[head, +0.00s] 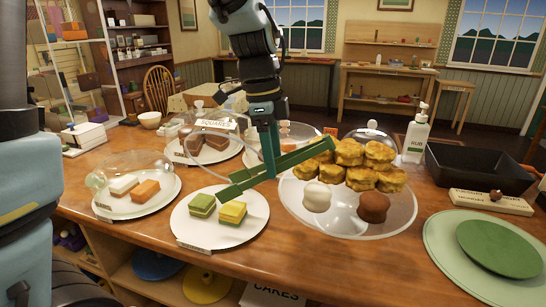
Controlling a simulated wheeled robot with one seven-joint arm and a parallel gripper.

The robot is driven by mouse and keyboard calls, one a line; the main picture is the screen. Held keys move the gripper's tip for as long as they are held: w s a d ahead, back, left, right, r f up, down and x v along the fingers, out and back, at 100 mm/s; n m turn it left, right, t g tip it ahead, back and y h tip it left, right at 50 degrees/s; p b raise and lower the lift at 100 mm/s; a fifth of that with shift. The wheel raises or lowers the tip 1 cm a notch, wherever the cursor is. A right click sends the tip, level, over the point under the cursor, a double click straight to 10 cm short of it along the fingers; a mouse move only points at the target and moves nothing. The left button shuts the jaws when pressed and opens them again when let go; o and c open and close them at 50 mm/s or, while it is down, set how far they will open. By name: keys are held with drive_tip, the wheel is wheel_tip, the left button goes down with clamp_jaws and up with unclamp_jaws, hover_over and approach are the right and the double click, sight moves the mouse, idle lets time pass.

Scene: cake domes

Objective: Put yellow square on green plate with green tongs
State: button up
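The yellow square (232,213) is a small layered cake on a white plate (215,238) at the front centre, right beside a green square (202,205). The green plate (500,248) lies at the far right on a larger pale green disc (445,262); its top is bare. My gripper (266,118) points down above the table and appears shut on the upright part of the green tongs (285,162). The tongs' long green bar slants from above the white plate up to the right, over the edge of the glass stand. Whether the tongs touch anything is unclear.
A clear stand (340,230) with stacked yellow scones and two round cakes is right of the tongs. A glass dome (140,170) covers cakes at left. A black tray (485,170), white bottle (416,135) and sign board (490,202) stand at right.

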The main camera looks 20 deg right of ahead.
drive_tip(key=shift+f+b, duration=1.85)
drive_tip(key=shift+f, duration=0.55)
drive_tip(key=shift+f, duration=0.15)
drive_tip(key=shift+f+b, duration=0.4)
drive_tip(key=shift+f, duration=0.05)
clamp_jaws()
drive_tip(key=shift+r, duration=0.1)
